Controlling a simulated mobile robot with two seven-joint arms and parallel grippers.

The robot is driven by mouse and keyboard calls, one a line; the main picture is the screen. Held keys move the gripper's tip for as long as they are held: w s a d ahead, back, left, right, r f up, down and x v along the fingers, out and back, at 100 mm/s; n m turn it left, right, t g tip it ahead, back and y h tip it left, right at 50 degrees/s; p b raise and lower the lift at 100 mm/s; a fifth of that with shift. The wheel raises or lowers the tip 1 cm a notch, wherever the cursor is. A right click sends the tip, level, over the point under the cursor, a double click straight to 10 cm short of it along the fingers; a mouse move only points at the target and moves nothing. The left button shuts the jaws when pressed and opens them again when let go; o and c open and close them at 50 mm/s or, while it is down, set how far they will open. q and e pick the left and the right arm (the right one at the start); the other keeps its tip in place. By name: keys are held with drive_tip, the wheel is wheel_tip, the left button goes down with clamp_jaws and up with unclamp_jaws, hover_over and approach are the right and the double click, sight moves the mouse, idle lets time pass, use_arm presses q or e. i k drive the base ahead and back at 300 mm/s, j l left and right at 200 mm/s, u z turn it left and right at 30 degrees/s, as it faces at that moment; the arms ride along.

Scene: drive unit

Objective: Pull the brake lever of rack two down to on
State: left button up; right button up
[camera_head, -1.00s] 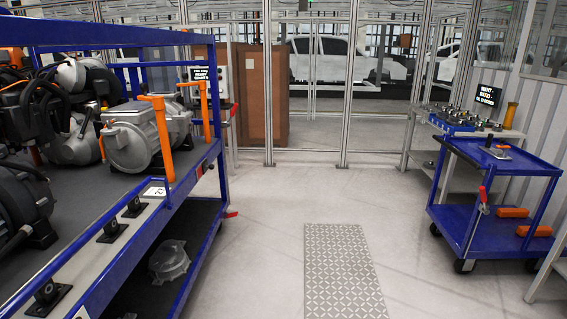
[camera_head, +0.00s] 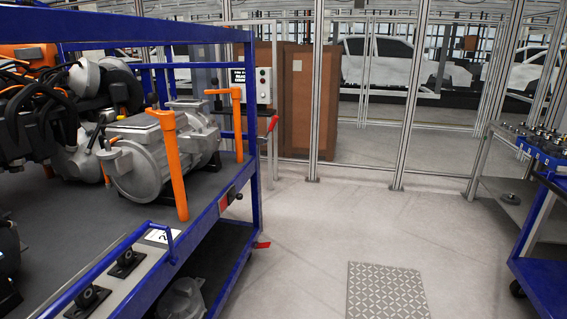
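The blue rack (camera_head: 205,228) fills the left side, with a white label (camera_head: 160,236) on its front rail that seems to read 2. A red-handled lever (camera_head: 272,124) stands upright just beyond the rack's far end post; I cannot tell whether it is fixed to the rack. A small red part with a black piece (camera_head: 226,200) sits on the rack's side rail. Another red tab (camera_head: 262,245) sticks out low near the far post. Which of these is the brake lever is not clear. Neither of my grippers is in view.
Grey motors (camera_head: 140,160) and orange posts (camera_head: 170,160) stand on the rack's upper deck. A control box (camera_head: 263,85) and brown cabinet (camera_head: 297,98) stand behind. A blue cart (camera_head: 540,265) is at right. The floor between is clear, with a patterned plate (camera_head: 388,292).

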sight(275, 118)
drive_tip(key=i+j+u, duration=0.1)
drive_tip(key=i, duration=1.2)
